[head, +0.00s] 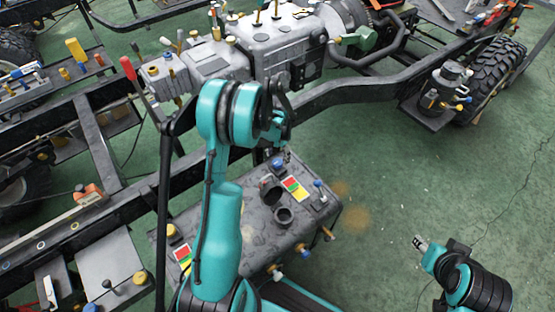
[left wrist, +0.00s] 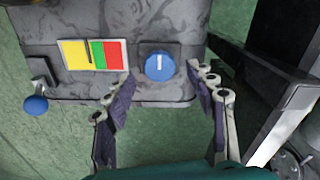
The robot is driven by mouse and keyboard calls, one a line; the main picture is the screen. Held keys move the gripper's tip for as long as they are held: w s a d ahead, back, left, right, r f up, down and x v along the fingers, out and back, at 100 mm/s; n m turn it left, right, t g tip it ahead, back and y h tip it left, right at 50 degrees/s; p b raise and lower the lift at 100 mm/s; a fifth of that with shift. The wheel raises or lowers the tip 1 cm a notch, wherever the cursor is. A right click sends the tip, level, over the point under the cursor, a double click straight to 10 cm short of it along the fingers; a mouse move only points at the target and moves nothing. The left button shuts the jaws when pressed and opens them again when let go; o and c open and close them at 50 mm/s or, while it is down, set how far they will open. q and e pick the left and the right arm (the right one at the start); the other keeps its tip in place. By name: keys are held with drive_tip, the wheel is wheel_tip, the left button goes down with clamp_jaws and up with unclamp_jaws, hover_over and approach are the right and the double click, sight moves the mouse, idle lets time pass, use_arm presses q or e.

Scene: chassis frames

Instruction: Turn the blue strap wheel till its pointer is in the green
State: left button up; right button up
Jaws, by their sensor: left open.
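The blue strap wheel (left wrist: 160,66) is a round knob with a white mark, on the edge of a dark grey tank (head: 240,225). In the head view the wheel (head: 277,163) is partly hidden by my left gripper. Next to it is a yellow, green and red gauge (left wrist: 107,54), also in the head view (head: 298,189). Its dark pointer (left wrist: 88,52) stands in the yellow, near the green. My left gripper (left wrist: 160,80) is open, its fingers apart on either side of the wheel. My right gripper (head: 420,242) is over the floor, its jaws too small to judge.
A blue-tipped lever (left wrist: 36,105) sticks out beyond the gauge's yellow end. A second gauge (head: 182,257) and a black filler neck (head: 284,217) are on the tank. A dark frame rail (head: 350,88) runs behind. Green floor (head: 400,180) is clear at right.

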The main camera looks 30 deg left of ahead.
sight(278, 162)
use_arm(q)
wheel_tip(278, 162, up, 9)
idle(0.3)
drive_tip(key=shift+r, duration=0.1)
